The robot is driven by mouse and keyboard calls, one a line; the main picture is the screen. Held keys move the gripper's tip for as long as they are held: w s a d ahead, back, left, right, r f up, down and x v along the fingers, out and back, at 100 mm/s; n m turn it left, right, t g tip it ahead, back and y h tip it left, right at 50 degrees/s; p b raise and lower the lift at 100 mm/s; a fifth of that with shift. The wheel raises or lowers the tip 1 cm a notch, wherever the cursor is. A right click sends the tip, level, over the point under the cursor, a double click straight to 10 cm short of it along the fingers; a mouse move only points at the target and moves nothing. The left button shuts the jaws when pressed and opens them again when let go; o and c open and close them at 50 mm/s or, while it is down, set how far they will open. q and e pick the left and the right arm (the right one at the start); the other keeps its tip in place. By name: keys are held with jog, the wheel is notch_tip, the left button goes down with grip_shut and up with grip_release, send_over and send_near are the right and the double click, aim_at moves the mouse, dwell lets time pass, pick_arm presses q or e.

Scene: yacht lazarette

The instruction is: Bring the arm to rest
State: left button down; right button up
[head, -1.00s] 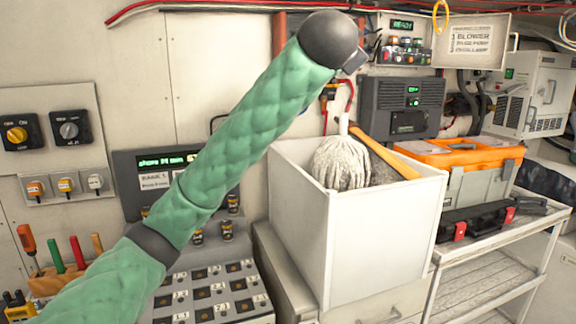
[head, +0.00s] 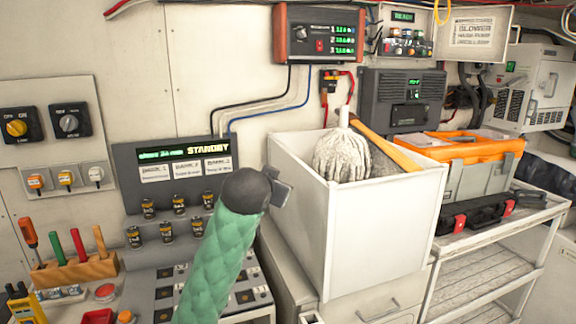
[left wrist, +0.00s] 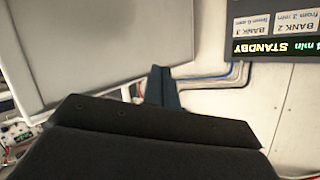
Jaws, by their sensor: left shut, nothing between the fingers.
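My left arm, in a green quilted sleeve, rises from the bottom middle of the head view. Its dark left gripper (head: 281,192) is in front of the wall, between the bank panel and the white bin. In the left wrist view the left gripper's fingers (left wrist: 163,88) are together with nothing between them. My right gripper is in neither view.
The white bin (head: 375,225) with a mop head stands just right of the gripper. The bank panel (head: 165,190) reads STANDBY behind it at left. A tool rack (head: 75,270) is at lower left. An orange-lidded toolbox (head: 465,150) sits on the right-hand shelf.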

pick_arm(q)
jog(key=s+a+f+n+g+y, duration=0.15)
jog(key=s+a+f, duration=0.35)
jog(key=f, duration=0.8)
jog(key=s+a+f+n+g, duration=0.1)
jog(key=s+a+f+g, duration=0.15)
jog(key=s+f, duration=0.65)
jog(key=s+a+f+n+g, duration=0.1)
jog(key=s+a+f+g, duration=0.15)
jog(key=f, duration=1.35)
jog(key=s+a+f+g, duration=0.1)
jog(key=s+f+g, duration=0.1)
jog(key=s+f, duration=0.9)
jog(key=s+a+f+g, duration=0.1)
jog(key=s+f+g, duration=0.2)
jog(key=s+f, duration=0.7)
jog(key=s, duration=0.8)
jog(key=shift+a+f+n+g, duration=0.15)
jog(key=shift+f+n+g, duration=0.2)
jog(key=shift+y, duration=0.25)
